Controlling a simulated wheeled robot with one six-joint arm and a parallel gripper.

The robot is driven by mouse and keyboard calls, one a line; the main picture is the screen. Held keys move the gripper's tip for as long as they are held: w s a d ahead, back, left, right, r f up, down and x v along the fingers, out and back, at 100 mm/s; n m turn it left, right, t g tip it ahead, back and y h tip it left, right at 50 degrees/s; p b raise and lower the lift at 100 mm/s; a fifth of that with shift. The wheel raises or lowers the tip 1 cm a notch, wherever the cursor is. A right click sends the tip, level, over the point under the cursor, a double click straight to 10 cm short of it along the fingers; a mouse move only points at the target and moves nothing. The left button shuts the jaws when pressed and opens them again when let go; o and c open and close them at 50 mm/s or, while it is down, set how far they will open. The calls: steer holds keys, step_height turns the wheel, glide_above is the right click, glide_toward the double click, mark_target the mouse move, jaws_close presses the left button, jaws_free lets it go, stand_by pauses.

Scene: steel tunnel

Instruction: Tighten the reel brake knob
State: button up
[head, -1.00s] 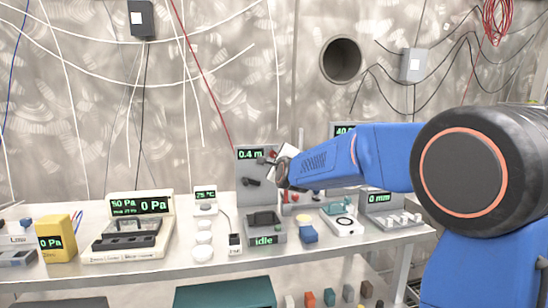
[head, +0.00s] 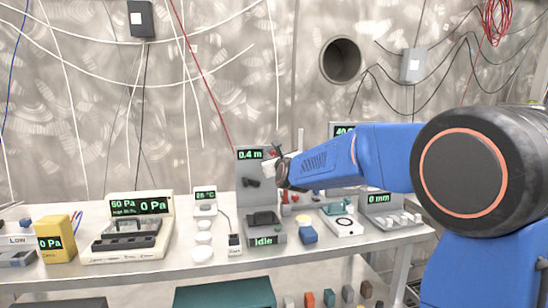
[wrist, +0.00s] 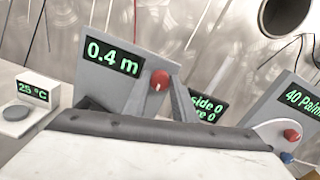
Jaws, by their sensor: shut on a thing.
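The knob (wrist: 160,79) is red and round with a pale mark, on a grey upright panel (wrist: 95,82) whose display reads 0.4 m. In the wrist view my gripper (wrist: 159,92) has a grey finger on each side of this knob and is shut on it. In the head view my gripper (head: 272,157) is at the upper right of the same panel (head: 246,170), below and right of the display. A black handle sticks out of the panel at left.
The panel's base display (head: 265,240) reads Idle. A 25 °C meter (head: 205,198) and white round pieces stand left of it. A blue and yellow block (head: 308,233) and a white dial device (head: 343,225) stand at right. The 40 panel stands behind my arm.

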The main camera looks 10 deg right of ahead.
steer(key=shift+f+m, duration=0.2)
steer(key=shift+m, duration=0.3)
steer(key=o, duration=1)
steer(key=shift+r, duration=0.1)
steer(key=shift+o, duration=0.2)
steer(key=shift+s, duration=0.15)
steer(key=s, duration=1.7)
steer(key=shift+s, duration=0.15)
